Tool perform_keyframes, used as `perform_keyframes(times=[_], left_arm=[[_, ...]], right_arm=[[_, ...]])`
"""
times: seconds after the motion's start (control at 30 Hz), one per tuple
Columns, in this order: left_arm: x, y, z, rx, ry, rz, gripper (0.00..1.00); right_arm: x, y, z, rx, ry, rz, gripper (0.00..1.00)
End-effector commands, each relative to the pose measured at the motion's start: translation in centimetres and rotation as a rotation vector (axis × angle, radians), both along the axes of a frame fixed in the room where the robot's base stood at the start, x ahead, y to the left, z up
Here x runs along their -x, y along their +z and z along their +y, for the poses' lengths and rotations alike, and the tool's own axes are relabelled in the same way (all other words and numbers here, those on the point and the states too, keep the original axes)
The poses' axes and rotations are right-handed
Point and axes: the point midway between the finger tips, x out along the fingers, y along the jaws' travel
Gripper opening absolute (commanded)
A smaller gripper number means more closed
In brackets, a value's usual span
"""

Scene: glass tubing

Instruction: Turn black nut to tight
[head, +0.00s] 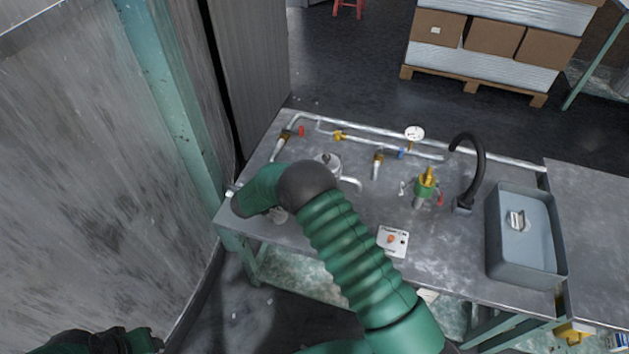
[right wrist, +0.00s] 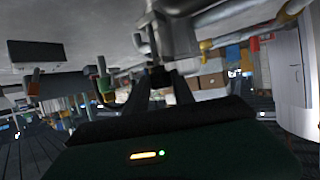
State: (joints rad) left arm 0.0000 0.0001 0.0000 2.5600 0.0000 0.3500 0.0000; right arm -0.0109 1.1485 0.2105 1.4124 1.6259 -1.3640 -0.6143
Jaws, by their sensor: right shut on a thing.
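My right arm reaches over the metal workbench (head: 330,235) in the head view, and its bulk hides the right gripper there. In the right wrist view my right gripper (right wrist: 158,92) is shut on a small dark piece (right wrist: 160,76), which looks like the black nut. The nut sits just below a grey metal fitting (right wrist: 175,30), and its thread and seating are too dark to make out. Part of my left arm shows at the lower left edge of the head view. Its gripper cannot be made out.
On the bench are a pipe with a round gauge (head: 414,133), a green and yellow valve (head: 426,186), a black curved spout (head: 478,165), a small switch box (head: 393,241) and a grey sink (head: 525,235). A wall panel (head: 90,180) stands close on the left.

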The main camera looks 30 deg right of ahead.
Motion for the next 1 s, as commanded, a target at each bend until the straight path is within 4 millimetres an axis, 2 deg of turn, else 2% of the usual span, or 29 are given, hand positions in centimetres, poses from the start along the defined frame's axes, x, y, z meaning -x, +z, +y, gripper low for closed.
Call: perform_keyframes(times=[0.37, 0.4, 0.53, 1.0], left_arm=[[0.0, 0.0, 0.0, 0.0, 0.0, 0.0, 0.46], [0.0, 0.0, 0.0, 0.0, 0.0, 0.0, 0.46], [-0.01, 0.0, 0.0, 0.0, 0.0, 0.0, 0.46], [0.0, 0.0, 0.0, 0.0, 0.0, 0.0, 0.46]], right_arm=[[-0.16, 0.04, 0.11, -0.002, 0.001, -0.003, 0.0], [-0.16, 0.04, 0.11, -0.002, 0.001, -0.003, 0.35], [-0.15, 0.04, 0.07, 0.0, 0.001, -0.003, 0.52], [-0.17, 0.06, -0.01, 0.0, 0.003, -0.004, 0.52]])
